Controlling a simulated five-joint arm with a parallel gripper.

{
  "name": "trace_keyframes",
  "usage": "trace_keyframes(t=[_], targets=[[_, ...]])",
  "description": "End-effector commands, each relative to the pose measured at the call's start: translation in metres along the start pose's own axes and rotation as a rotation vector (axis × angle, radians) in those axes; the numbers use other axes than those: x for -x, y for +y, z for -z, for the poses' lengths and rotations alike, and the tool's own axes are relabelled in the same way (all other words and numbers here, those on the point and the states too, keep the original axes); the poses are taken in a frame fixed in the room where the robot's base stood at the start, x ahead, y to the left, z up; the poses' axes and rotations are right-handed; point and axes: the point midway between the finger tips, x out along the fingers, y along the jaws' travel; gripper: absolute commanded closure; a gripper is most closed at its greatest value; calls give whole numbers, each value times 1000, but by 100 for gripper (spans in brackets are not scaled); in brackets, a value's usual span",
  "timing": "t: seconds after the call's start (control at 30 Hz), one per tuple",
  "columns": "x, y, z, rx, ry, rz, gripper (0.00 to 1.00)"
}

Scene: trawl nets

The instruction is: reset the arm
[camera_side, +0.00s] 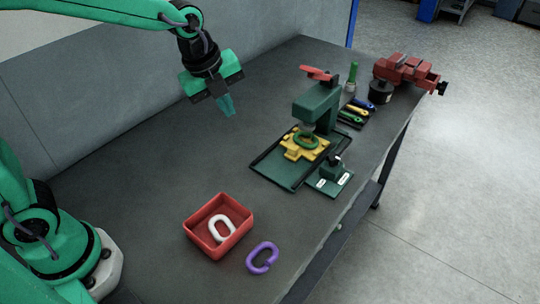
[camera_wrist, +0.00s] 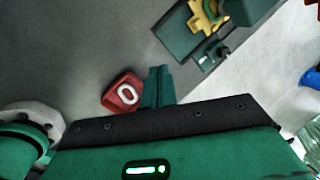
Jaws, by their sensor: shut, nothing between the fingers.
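My gripper (camera_side: 228,105) is shut and empty, with its teal fingers pointing down. It hangs in the air above the back part of the dark table (camera_side: 130,185), left of the green press. In the wrist view the shut fingers (camera_wrist: 158,86) show at the middle, just right of the red tray. No thing touches the fingers.
A red tray (camera_side: 193,232) holds a white link (camera_side: 219,228). A purple link (camera_side: 262,258) lies beside it. A green press (camera_side: 315,106) has a yellow fixture (camera_side: 292,152) with a green ring (camera_side: 306,141). A red vise (camera_side: 407,72) stands far right. The table's left middle is clear.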

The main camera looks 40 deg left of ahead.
Motion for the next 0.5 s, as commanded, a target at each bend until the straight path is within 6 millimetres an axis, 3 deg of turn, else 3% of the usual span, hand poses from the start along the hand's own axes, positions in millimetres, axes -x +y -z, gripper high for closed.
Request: trace_keyframes(t=[0.5], targets=[[55,65,-9,796,-23,75,100]])
